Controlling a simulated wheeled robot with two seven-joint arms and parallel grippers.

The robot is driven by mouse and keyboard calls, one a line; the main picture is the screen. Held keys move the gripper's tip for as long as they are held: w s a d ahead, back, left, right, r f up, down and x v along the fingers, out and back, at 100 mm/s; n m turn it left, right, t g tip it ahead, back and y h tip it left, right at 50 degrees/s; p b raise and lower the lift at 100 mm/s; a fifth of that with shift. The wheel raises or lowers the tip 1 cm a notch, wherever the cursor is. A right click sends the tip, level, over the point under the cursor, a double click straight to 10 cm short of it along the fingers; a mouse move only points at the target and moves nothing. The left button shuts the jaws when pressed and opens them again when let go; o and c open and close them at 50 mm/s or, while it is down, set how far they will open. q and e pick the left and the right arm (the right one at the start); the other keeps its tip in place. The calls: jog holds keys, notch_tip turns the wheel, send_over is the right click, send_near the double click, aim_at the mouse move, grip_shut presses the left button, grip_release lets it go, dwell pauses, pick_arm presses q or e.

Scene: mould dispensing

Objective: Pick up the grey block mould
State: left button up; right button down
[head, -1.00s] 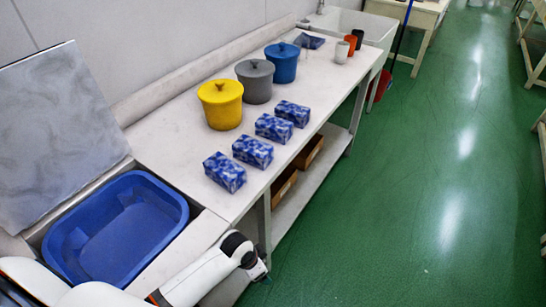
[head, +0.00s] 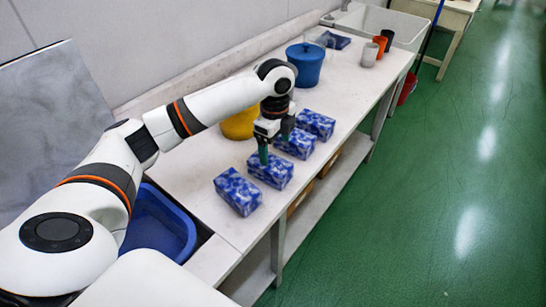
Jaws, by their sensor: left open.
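Several block moulds stand in a row along the table's front edge, all patterned blue and white; none looks plain grey. They are the nearest block (head: 237,191), the second block (head: 270,171), the third block (head: 297,145) and the farthest block (head: 316,124). My left gripper (head: 275,146) points down with its fingers apart, over the second and third blocks. One fingertip overlaps the second block's top in the picture; I cannot tell whether it touches. The fingers hold nothing that I can see. My right gripper is out of view.
A yellow lidded pot (head: 239,125) is partly behind my left arm, and a blue pot (head: 306,66) stands farther back. Small grey (head: 369,55) and orange (head: 380,45) cups stand at the far end. A blue basin (head: 165,225) is at lower left. The white table (head: 200,155) has bare room.

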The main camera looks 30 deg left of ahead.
aim_at(270, 162)
pick_arm(q)
jog(key=shift+w+a+r, duration=0.45)
jog(key=shift+w+a, duration=0.05)
jog(key=shift+a, duration=0.3)
jog(key=shift+w+a+f, duration=0.15)
jog(key=shift+a+f, duration=0.05)
jog(key=shift+f, duration=0.05)
jog(key=f, duration=0.3)
jog(key=f+p, duration=0.1)
jog(key=shift+s+d+f, duration=0.3)
jog(key=shift+s+f, duration=0.1)
jog(key=shift+w+a+f, duration=0.1)
jog(key=shift+w+f, duration=0.05)
jog(key=shift+f, duration=0.5)
jog(key=f, duration=0.2)
jog(key=f+p, duration=0.1)
jog(key=f, duration=0.1)
jog(key=shift+s+a+f, duration=0.15)
jog(key=shift+s, duration=0.05)
jog(key=shift+f, duration=0.3)
jog(key=c, duration=1.6)
jog(key=shift+w+r, duration=0.15)
jog(key=shift+c, duration=0.2)
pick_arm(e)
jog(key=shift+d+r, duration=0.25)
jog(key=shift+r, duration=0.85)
